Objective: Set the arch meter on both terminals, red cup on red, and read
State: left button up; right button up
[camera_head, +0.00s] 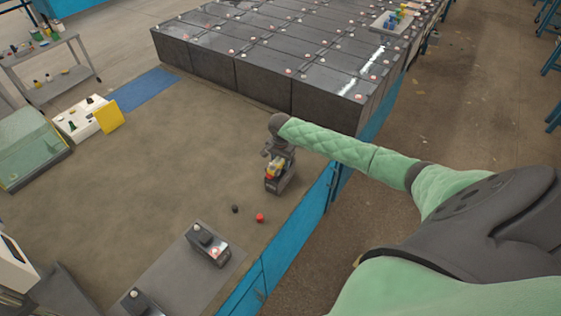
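My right gripper (273,163) points down near the right edge of the bench, at a small yellow thing (273,169) on or just above a dark block (280,183). The view is too small to tell whether its fingers are shut on the yellow thing, or whether that is the arch meter. A dark battery-like block (207,247) with a red-marked terminal (214,252) and a pale knob stands on a grey mat (178,276). A small red cap or cup (260,217) and a black one (235,209) lie apart on the bench. My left gripper is not seen.
Large dark battery rows (262,85) fill the back. A second block (137,303) stands at the bottom edge. A white box with a yellow plate (108,118), a blue mat (145,90) and a green-topped case (30,150) are at left. The middle bench (150,185) is clear.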

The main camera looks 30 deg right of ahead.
jog(key=shift+o, duration=1.3)
jog(key=shift+r, duration=0.1)
